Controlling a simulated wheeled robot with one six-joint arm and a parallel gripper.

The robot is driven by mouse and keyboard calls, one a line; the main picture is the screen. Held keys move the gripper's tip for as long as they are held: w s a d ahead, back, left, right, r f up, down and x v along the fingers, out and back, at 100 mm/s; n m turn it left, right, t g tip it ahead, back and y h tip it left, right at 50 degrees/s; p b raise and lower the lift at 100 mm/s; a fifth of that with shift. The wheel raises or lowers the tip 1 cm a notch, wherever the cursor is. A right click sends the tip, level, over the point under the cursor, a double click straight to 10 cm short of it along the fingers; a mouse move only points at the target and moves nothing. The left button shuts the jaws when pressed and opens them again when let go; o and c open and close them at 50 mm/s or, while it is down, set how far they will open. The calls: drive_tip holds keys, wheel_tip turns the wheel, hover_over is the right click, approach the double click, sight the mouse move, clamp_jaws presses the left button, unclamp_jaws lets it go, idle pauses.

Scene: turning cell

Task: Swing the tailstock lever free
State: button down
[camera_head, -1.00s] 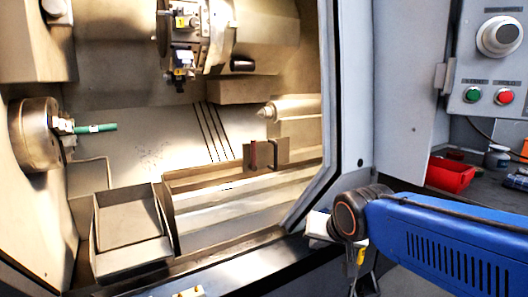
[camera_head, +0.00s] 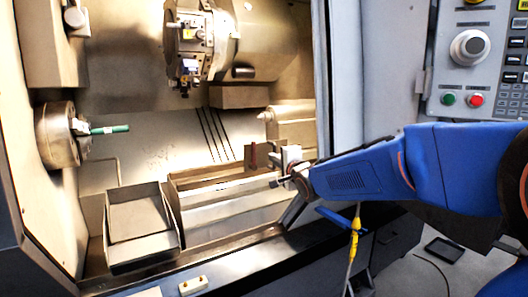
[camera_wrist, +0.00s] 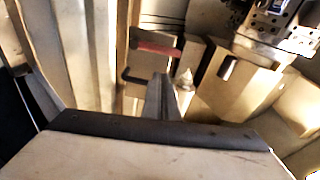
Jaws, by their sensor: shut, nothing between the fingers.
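The tailstock (camera_head: 290,122) sits at the right inside the lathe, its pointed centre toward the left. The red-gripped tailstock lever (camera_head: 253,155) stands upright in front of and below it. The lever's red grip also shows in the wrist view (camera_wrist: 155,48), lying across the upper middle, beyond my fingers. My gripper (camera_head: 276,183) is at the right side of the door opening, a little below and right of the lever. In the wrist view my fingers (camera_wrist: 168,90) are together with nothing between them. They appear apart from the lever.
The chuck (camera_head: 62,135) holds a green bar (camera_head: 110,130) at the left. The tool turret (camera_head: 190,40) hangs above. A metal tray (camera_head: 140,215) lies below. The door edge (camera_head: 335,85) stands close to my arm at the right. Space between chuck and tailstock is clear.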

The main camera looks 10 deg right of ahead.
sight(253, 148)
drive_tip(key=shift+w+a+r+m+t, duration=0.3)
drive_tip(key=shift+w+r, duration=0.05)
drive_tip(key=shift+w, duration=0.05)
drive_tip(key=w+a, duration=0.1)
drive_tip(key=w, duration=0.8)
drive_tip(key=shift+w+a, duration=0.3)
drive_tip(key=shift+w, duration=0.1)
drive_tip(key=shift+s+a+n, duration=0.1)
drive_tip(key=shift+a+n, duration=0.25)
drive_tip(key=shift+n, duration=0.05)
drive_tip(key=a+n, duration=0.2)
drive_tip(key=n, duration=0.1)
drive_tip(key=shift+s+r+t, duration=0.1)
drive_tip(key=shift+s+t, duration=0.2)
drive_tip(key=shift+s, duration=0.05)
drive_tip(key=n, duration=0.1)
drive_tip(key=a+n, duration=0.1)
drive_tip(key=a+n+y, duration=0.1)
drive_tip(key=n, duration=0.1)
drive_tip(key=shift+s+a+f, duration=0.2)
drive_tip(key=shift+s+f, duration=0.1)
drive_tip(key=shift+s, duration=0.05)
drive_tip(key=a+f+n, duration=0.1)
drive_tip(key=n, duration=0.1)
drive_tip(key=a+f+n, duration=0.1)
drive_tip(key=n, duration=0.1)
drive_tip(key=s+a+f+n+y, duration=0.1)
drive_tip(key=n, duration=0.1)
drive_tip(key=shift+a, duration=0.15)
